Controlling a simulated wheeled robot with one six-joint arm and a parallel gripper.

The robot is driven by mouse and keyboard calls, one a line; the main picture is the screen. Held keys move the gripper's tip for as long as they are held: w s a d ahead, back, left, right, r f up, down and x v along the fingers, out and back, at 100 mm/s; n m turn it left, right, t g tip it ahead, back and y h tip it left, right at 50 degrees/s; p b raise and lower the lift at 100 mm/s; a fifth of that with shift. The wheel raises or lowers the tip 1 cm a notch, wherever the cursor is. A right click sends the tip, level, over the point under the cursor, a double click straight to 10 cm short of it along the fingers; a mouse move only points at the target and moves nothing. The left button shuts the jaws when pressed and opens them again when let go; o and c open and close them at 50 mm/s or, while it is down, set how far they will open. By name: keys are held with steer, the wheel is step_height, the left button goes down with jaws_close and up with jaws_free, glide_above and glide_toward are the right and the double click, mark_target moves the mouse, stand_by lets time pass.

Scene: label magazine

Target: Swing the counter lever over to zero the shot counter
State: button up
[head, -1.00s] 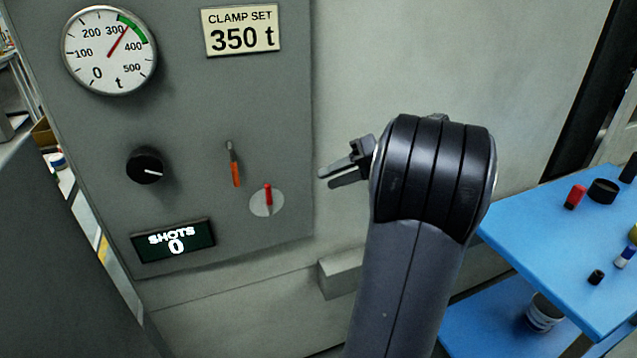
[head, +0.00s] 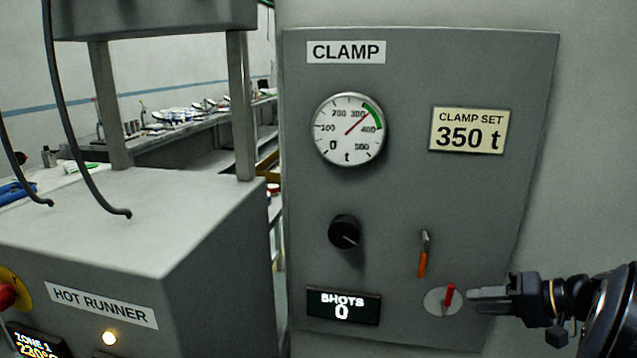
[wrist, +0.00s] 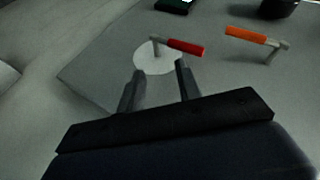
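The shot counter display (head: 343,306) reads "SHOTS 0". To its right on the grey panel, a red-handled lever (head: 449,295) points up on a pale round disc (head: 432,302). An orange-handled lever (head: 422,262) hangs down above and left of it. No label shows which of the two belongs to the counter. My gripper (head: 472,296) is just right of the red lever. In the wrist view my gripper (wrist: 158,80) is open and empty. The disc and the red lever (wrist: 187,47) lie just beyond its fingertips, with no clear contact.
The panel also carries a black knob (head: 345,232), a pressure-style gauge (head: 348,129) near 350 t and a "CLAMP SET 350 t" plate (head: 469,131). A grey hot runner cabinet (head: 120,250) stands at the left. The panel face around the levers is otherwise clear.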

mark_target(449, 296)
steer(key=shift+x, duration=1.15)
steer(key=shift+a+r, duration=0.1)
steer(key=v, duration=1.1)
steer(key=w+a+f+h+p, duration=0.1)
steer(key=w+a+f, duration=0.3)
steer(key=w+a, duration=0.2)
steer(key=shift+w+a+f+g, duration=0.3)
steer(key=shift+a+f, duration=0.1)
steer(key=shift+a, duration=0.35)
steer(key=shift+a, duration=0.1)
